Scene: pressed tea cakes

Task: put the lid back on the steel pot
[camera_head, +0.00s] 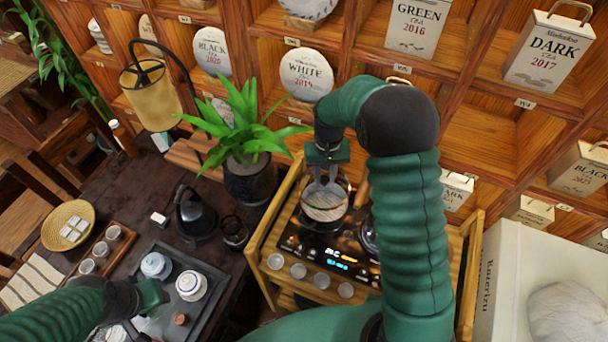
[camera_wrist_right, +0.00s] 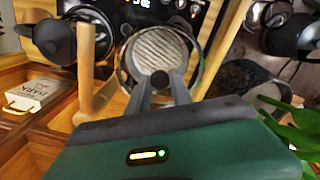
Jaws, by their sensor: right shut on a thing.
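My right gripper (camera_head: 325,186) points down over the cooktop and is shut on the dark knob (camera_wrist_right: 160,80) of a round lid. The lid (camera_head: 325,203) looks glassy with a pale striped disc showing in it; it also shows in the right wrist view (camera_wrist_right: 162,48). The steel pot (camera_head: 322,225) is mostly hidden below the lid, on the left part of the cooktop. I cannot tell whether the lid touches the pot's rim or hangs just above it. My left gripper (camera_head: 150,296) is by the tea tray, its fingers unclear.
The cooktop (camera_head: 340,290) with a lit display sits in a wooden frame (camera_head: 258,240). A dark kettle (camera_wrist_right: 55,38) stands on the pot's other side. A potted plant (camera_head: 250,180) is close on the left, with shelves of tea boxes behind. A tea tray (camera_head: 215,312) lies at lower left.

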